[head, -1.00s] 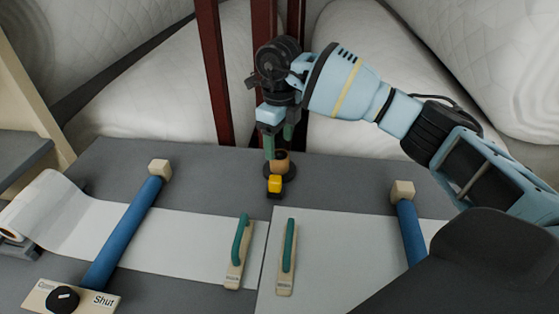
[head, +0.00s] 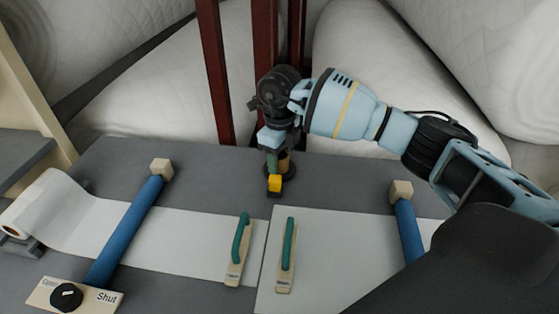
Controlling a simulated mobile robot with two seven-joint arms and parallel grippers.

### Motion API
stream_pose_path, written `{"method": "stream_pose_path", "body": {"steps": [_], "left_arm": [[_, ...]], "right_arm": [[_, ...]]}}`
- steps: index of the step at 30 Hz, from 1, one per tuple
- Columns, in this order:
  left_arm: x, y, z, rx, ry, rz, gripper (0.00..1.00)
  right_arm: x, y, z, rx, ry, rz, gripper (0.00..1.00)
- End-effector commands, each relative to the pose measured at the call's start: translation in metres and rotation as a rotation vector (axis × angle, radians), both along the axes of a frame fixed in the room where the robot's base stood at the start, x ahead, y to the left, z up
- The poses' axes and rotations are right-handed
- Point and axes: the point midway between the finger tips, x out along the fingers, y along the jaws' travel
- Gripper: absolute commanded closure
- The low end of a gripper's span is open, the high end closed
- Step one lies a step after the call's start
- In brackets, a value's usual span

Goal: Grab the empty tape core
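A small brown tape core (head: 284,164) stands on the grey table toward its back edge, with a dark round shape around its base. A yellow and black piece (head: 275,183) sits just in front of it. My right gripper (head: 277,158) points down at the core from above. One teal finger covers the core's left side, and the other finger is mostly hidden. I cannot tell whether the fingers touch the core or how far apart they are. My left gripper is not in view.
Two teal-handled floats (head: 238,250) (head: 287,255) lie in front on white sheet. Blue bars (head: 124,232) (head: 410,232) with wooden end blocks lie left and right. A white roll (head: 35,215) is at left, a "Shut" knob panel (head: 75,296) front left. Red posts (head: 265,75) and wadding rolls stand behind.

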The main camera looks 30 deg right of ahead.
Motion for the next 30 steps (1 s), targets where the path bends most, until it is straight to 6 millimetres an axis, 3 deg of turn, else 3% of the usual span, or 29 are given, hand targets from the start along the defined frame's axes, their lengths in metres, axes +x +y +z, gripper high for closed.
{"method": "stream_pose_path", "body": {"steps": [1, 6, 15, 30], "left_arm": [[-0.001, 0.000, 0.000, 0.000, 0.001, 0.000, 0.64], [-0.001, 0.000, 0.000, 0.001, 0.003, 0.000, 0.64], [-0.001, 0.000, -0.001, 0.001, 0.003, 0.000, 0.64], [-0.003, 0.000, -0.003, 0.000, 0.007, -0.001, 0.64]], "right_arm": [[0.000, 0.000, 0.000, 0.000, 0.000, 0.000, 0.60], [0.000, 0.000, 0.000, 0.000, 0.000, 0.000, 0.81], [0.001, 0.000, 0.006, 0.001, -0.002, 0.000, 0.82], [0.001, 0.000, 0.087, 0.001, -0.002, 0.000, 0.82]]}}
